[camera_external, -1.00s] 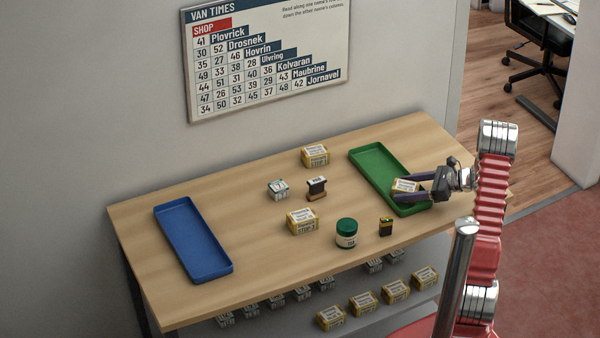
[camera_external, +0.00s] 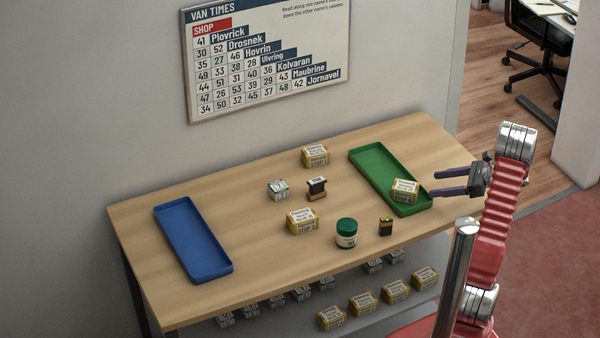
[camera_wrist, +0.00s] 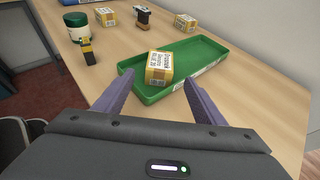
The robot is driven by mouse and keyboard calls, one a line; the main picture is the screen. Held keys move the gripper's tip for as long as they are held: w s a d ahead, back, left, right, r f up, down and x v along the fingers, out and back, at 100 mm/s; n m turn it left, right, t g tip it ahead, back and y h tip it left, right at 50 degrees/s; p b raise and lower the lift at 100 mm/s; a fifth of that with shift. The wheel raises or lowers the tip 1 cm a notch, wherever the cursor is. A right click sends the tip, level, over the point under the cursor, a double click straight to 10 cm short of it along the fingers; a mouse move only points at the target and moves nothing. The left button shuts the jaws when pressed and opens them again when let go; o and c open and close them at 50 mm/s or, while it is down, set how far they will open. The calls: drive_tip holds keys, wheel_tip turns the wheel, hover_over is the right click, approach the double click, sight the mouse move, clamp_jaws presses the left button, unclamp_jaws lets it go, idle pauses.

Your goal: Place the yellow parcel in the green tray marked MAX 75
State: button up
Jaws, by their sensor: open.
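A yellow parcel with a white label (camera_external: 404,191) rests in the near end of the green tray (camera_external: 372,165). In the wrist view the parcel (camera_wrist: 159,66) sits inside the tray (camera_wrist: 203,57), which has a white label on its side too small to read. My gripper (camera_external: 434,191) is open and empty, just to the right of the tray and apart from the parcel. In the wrist view its two fingers (camera_wrist: 156,90) spread on either side of the tray's near end. Two other yellow parcels, one at the back (camera_external: 314,155) and one nearer (camera_external: 302,221), stand on the table.
A blue tray (camera_external: 222,268) lies empty at the left. A white box (camera_external: 278,189), a black-and-brown item (camera_external: 316,188), a green-lidded jar (camera_external: 346,234) and a small black-and-yellow item (camera_external: 386,226) stand mid-table. Several parcels sit on a lower shelf. The table's left middle is clear.

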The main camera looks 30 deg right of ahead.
idle(0.4)
drive_tip(key=s+a+r+n+g+h, duration=0.1)
drive_tip(key=s+a+r+n+g, duration=0.25)
drive_tip(key=a+n, duration=0.4)
drive_tip(key=s+a+r+n+g+h, duration=0.25)
drive_tip(key=s+a+n, duration=0.25)
drive_tip(key=a, duration=0.6)
drive_tip(key=s+a+r+n+t+h, duration=0.1)
drive_tip(key=s+a+r+n+h, duration=0.1)
drive_tip(key=s+n, duration=0.3)
drive_tip(key=s+a+r+n+t+h, duration=0.1)
drive_tip(key=s+a+r+n+h, duration=0.2)
drive_tip(key=s+n, duration=0.3)
drive_tip(key=r+n+h, duration=0.1)
drive_tip(key=n, duration=0.2)
drive_tip(key=shift+s+a, duration=0.15)
drive_tip(key=shift+a, duration=0.05)
